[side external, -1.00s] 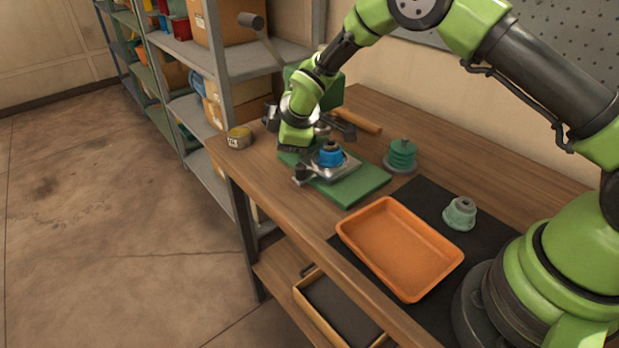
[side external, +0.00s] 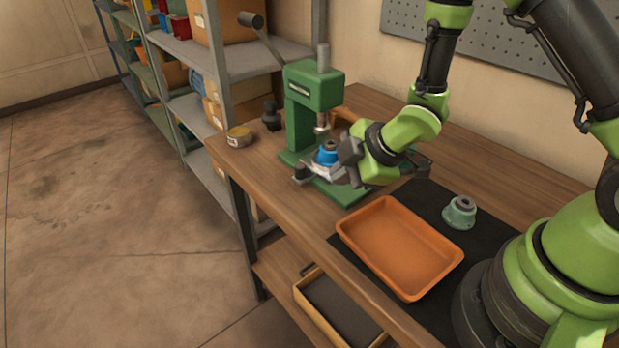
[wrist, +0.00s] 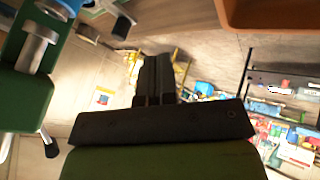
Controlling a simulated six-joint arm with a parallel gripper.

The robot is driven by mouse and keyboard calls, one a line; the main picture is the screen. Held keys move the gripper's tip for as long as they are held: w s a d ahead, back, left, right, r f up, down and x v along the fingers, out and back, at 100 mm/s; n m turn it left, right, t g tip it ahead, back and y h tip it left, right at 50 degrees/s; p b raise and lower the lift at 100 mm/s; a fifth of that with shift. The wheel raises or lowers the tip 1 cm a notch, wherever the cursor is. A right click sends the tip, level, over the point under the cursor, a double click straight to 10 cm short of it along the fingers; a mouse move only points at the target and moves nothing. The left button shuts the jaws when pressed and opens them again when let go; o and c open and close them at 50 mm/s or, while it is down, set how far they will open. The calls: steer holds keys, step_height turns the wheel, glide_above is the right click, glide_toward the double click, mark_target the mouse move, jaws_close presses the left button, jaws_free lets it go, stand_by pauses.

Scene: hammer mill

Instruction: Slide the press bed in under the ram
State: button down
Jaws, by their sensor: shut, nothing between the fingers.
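The green press (side external: 313,88) stands upright on its green base, with its steel ram (side external: 322,122) raised. The steel press bed (side external: 314,173) lies on the base in front of the column, carrying a blue piece (side external: 327,154) that sits a little below and near the ram. My gripper (side external: 347,165) is shut and empty, low at the right end of the bed and hiding that end. I cannot tell whether it touches the bed. In the wrist view, my shut fingers (wrist: 160,80) point away from the camera, and green and steel press parts show at the left.
An orange tray (side external: 346,230) lies in front on a black mat (side external: 420,190), beside a pale green part (side external: 460,212). A tin (side external: 239,137) and a dark part (side external: 271,116) stand left of the press. A shelf rack rises at the left.

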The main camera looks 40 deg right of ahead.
mark_target(301, 185)
steer(key=x, duration=0.7)
steer(key=shift+f, duration=0.15)
steer(key=w, duration=0.2)
steer(key=shift+w+d+f, duration=0.2)
steer(key=shift+w+d, duration=0.35)
steer(key=shift+w, duration=0.6)
